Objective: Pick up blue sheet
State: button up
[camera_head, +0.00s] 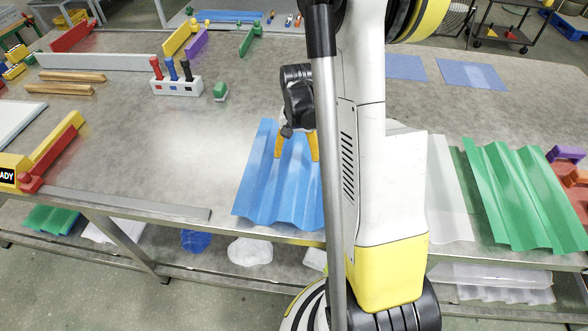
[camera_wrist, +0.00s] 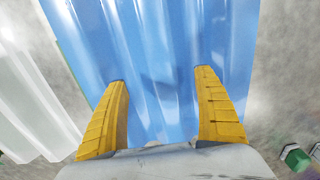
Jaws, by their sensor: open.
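The blue corrugated sheet (camera_head: 266,190) lies on the grey table near its front edge, partly hidden behind my arm in the head view. In the wrist view the blue sheet (camera_wrist: 155,50) fills the middle, its ridges running away from my gripper. My gripper (camera_head: 297,153) is over the far part of the sheet, pointing down. Its two yellow fingers are spread wide in the wrist view (camera_wrist: 160,77), with only the sheet's surface showing between them. I cannot tell whether the fingertips touch the sheet.
A white translucent sheet (camera_head: 447,190) and a green corrugated sheet (camera_head: 520,195) lie to the right on the table. A white block with coloured pegs (camera_head: 177,87) and a green object (camera_head: 220,91) stand at the back left. The table left of the blue sheet is mostly clear.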

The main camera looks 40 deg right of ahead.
aim_at(295, 164)
jog(key=f+b, duration=0.1)
jog(key=f, duration=0.1)
jog(key=f+b, duration=0.1)
jog(key=f, duration=0.2)
jog(key=shift+w+a, duration=0.15)
jog(key=shift+w, duration=0.05)
jog(key=shift+s+r, duration=0.1)
jog(key=shift+r, duration=0.05)
jog(key=c, duration=1.6)
